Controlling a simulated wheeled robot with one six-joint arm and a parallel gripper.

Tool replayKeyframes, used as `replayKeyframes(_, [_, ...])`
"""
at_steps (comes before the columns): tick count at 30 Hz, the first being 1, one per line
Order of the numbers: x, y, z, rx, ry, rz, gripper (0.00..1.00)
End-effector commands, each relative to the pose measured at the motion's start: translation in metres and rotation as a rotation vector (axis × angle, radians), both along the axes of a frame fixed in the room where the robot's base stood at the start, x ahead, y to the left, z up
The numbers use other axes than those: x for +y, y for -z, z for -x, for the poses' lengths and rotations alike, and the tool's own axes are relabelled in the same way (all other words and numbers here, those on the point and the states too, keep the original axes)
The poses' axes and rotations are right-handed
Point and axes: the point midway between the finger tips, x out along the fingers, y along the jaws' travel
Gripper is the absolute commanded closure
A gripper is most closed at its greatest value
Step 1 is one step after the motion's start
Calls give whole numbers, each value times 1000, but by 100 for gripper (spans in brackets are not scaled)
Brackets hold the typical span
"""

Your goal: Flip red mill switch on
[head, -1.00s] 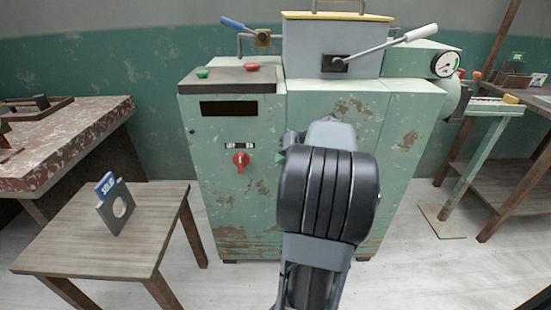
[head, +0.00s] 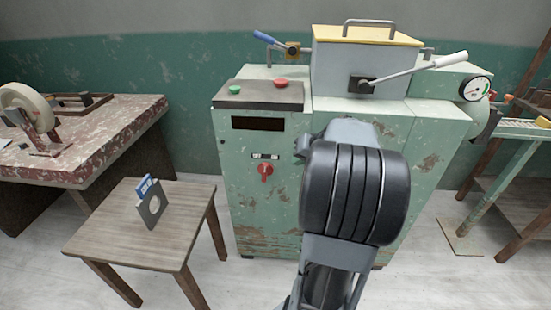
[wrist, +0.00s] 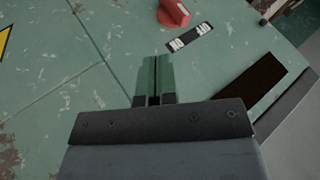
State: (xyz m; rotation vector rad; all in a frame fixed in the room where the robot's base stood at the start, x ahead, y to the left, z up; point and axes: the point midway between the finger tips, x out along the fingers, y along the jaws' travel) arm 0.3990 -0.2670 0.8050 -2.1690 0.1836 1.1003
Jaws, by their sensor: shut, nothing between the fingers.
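The red mill switch (head: 265,172) is a rotary knob on the front of the worn green mill (head: 270,215), below a small black-and-white label (head: 265,156). In the wrist view, the red switch (wrist: 173,13) is at the top edge, partly cut off, with the label (wrist: 190,37) beside it. My gripper (wrist: 154,75) is shut and empty, its fingers pointing toward the green panel. The switch lies beyond the fingertips and a little to the right in that view, apart from them. In the head view my arm hides most of the gripper, to the right of the switch.
The mill also carries a green button (head: 235,88), a red button (head: 281,83), a dark slot (head: 258,124) and a long lever (head: 425,68). A small wooden table (head: 110,225) with a grey holder (head: 152,207) stands to the left. Bare floor lies in front.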

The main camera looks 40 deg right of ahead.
Motion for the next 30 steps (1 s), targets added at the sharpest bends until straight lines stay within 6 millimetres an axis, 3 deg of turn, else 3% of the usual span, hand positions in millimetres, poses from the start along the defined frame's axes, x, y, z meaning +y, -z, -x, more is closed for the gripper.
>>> replayKeyframes(1, [1,-6,1,9,1,18,100])
replayKeyframes(6, [-8,8,4,23,18,83,100])
replayKeyframes(20, [-9,12,0,22,19,92,100])
replayKeyframes(30, [-3,57,-34,23,18,90,100])
